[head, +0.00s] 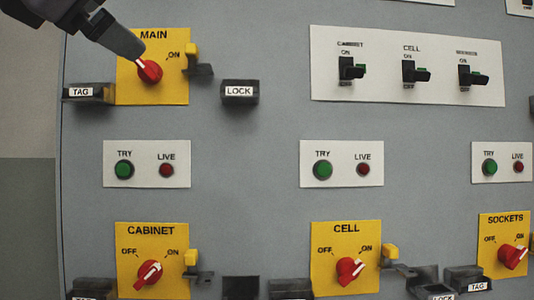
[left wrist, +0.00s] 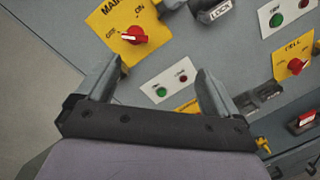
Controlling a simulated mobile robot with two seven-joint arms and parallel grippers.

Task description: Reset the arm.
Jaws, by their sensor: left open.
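My left gripper (head: 134,46) comes in from the top left in the head view, its tip in front of the yellow MAIN plate. It overlaps the plate's upper left, next to the red MAIN knob (head: 150,71), and hides the OFF label. In the left wrist view my left gripper (left wrist: 160,64) has its two fingers wide apart with nothing between them. There the MAIN knob (left wrist: 133,35) lies beyond the fingertips, up and left, its white mark toward OFF. Whether a finger touches the knob I cannot tell. My right gripper is not in view.
The grey panel bears a TAG holder (head: 89,93), a LOCK block (head: 239,91), a white breaker plate (head: 400,92) and TRY/LIVE plates (head: 146,181). Below are CABINET (head: 149,272), CELL (head: 350,270) and SOCKETS (head: 512,256) knobs, with dark holders jutting out.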

